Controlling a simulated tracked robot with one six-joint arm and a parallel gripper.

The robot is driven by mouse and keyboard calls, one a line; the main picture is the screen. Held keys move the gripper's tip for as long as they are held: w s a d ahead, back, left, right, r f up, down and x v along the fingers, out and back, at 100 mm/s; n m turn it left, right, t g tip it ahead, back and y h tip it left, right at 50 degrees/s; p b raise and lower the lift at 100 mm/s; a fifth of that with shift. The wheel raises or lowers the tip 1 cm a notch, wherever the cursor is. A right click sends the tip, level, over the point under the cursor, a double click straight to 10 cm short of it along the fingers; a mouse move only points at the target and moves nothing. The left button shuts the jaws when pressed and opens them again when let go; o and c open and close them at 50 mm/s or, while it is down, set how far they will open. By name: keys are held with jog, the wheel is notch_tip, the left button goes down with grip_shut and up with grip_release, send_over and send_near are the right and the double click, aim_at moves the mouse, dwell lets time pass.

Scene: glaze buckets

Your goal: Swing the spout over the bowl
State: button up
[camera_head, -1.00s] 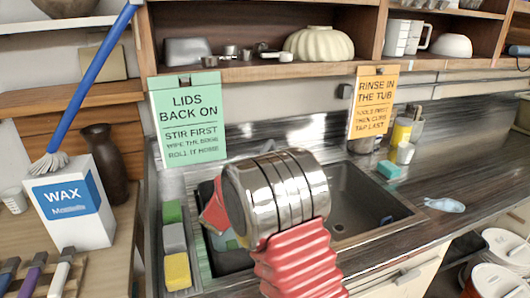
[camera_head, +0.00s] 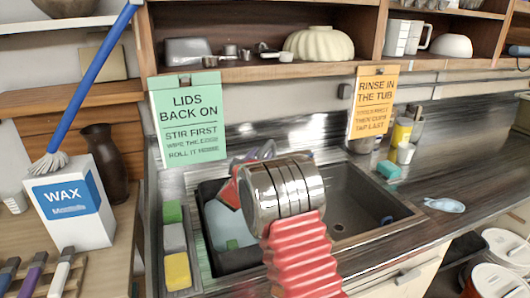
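My arm, with red bellows and a shiny metal wrist, rises in front of the sink and covers the divider between the bowls. My gripper is mostly hidden behind this wrist. A red piece and some grey parts show just beyond it, and I cannot tell which are fingers. I cannot make out the spout; it may be behind my wrist.
Sponges (camera_head: 176,270) lie in a strip left of the sink. A teal sponge (camera_head: 388,170), bottles (camera_head: 402,132) and a blue cloth (camera_head: 444,204) are to the right. A green sign (camera_head: 188,118) and an orange sign (camera_head: 373,102) hang from the shelf behind.

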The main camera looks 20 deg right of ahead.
aim_at(264, 151)
jog(key=shift+x, duration=2)
jog(key=shift+c, duration=0.6)
grip_shut()
